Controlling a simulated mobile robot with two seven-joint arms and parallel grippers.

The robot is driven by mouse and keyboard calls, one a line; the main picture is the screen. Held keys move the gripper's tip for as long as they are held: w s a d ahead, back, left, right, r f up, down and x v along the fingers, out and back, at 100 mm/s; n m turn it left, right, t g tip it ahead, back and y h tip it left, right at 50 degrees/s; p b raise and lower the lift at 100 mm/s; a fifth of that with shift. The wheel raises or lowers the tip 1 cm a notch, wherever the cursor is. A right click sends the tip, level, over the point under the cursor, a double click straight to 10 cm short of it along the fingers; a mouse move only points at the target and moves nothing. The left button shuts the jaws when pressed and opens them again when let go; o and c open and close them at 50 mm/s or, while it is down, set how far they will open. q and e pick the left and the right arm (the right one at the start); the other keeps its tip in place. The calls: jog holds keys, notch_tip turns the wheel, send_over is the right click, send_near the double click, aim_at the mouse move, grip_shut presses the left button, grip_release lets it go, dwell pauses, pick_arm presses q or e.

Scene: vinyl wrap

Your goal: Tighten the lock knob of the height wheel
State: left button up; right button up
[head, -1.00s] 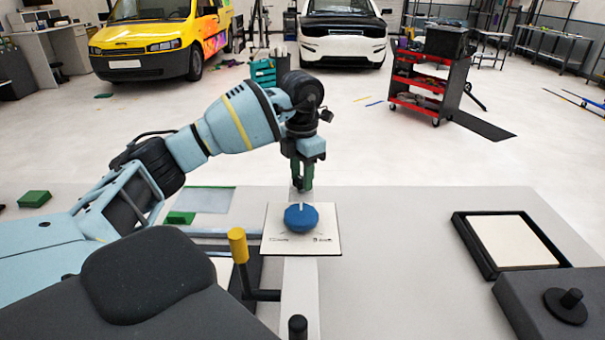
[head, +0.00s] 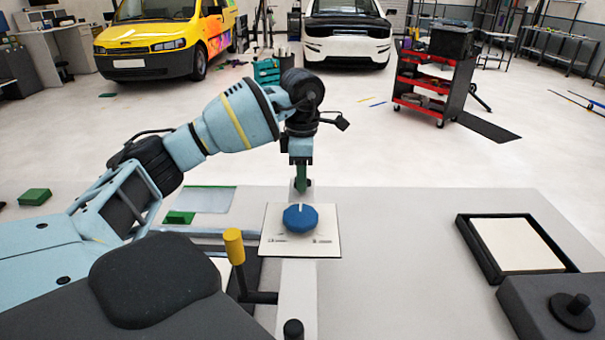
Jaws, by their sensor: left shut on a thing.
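A blue faceted knob (head: 300,218) with a white pointer line sits on a white square plate (head: 325,248) with small dark marks near its front edge. My left gripper (head: 302,188) points down at the knob's far edge, its green fingers shut on the knob; the exact contact is hard to make out. The pointer line faces the far side, toward the gripper. A crank with a yellow handle (head: 234,246) stands left of and nearer than the plate. My right gripper is not in view.
A black-rimmed tray (head: 462,232) lies on the right of the grey table, with a dark block with a black knob (head: 572,309) nearer. A green block (head: 35,196) is at far left. The table between plate and tray is clear.

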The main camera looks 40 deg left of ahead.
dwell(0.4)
pick_arm(q)
jog(key=o, duration=1)
jog(key=shift+r, duration=0.1)
notch_tip(320, 180, up, 8)
jog(key=shift+f, duration=0.1)
jog(key=shift+f, duration=0.1)
